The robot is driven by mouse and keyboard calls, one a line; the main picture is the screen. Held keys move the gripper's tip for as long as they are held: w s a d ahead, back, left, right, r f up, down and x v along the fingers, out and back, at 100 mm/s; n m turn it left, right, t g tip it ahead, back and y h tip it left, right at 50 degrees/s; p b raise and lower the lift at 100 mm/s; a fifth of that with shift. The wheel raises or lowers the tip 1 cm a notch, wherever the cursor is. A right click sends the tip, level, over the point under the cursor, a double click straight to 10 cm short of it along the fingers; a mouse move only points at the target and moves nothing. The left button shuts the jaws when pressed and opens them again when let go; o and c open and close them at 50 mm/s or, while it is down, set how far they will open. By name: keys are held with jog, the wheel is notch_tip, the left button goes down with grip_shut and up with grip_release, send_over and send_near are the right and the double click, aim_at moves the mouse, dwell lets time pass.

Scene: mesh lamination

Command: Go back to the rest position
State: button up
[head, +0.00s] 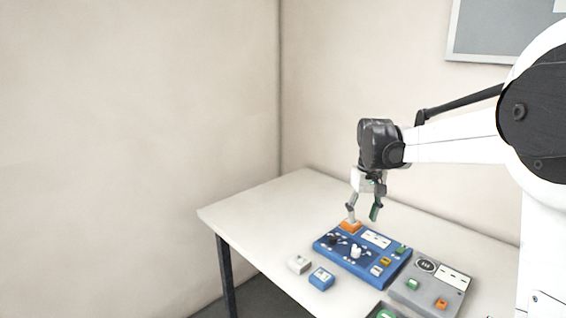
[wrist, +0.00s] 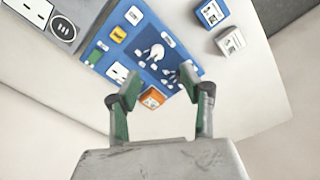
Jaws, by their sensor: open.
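My gripper (head: 363,208) hangs from my arm over the far side of the white table, pointing down. Its two fingers stand apart with nothing between them. In the wrist view the open fingers (wrist: 158,90) reach toward an orange block (wrist: 152,98) at the edge of a blue panel (wrist: 105,62). In the head view the orange block (head: 350,226) sits by the blue panel's far left corner (head: 330,244), just below the fingers. I cannot tell the exact gap between fingers and block.
The white table (head: 290,205) is clear at its far left. A white block (head: 299,264) and a blue block (head: 321,278) lie in front of the blue panel. A grey panel (head: 425,294) stands to its right. Walls are behind, with a grey board (head: 500,35) up right.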

jog(key=s+a+r+m+t, duration=0.1)
jog(key=s+a+r+t, duration=0.1)
jog(key=s, duration=1)
jog(key=s+a+r+t, duration=0.2)
jog(key=s+t, duration=0.1)
jog(key=s, duration=1)
jog(key=s+a+f+t, duration=0.1)
jog(key=s+f, duration=0.3)
jog(key=s, duration=0.3)
jog(key=shift+t, duration=0.3)
jog(key=shift+s+a, duration=0.1)
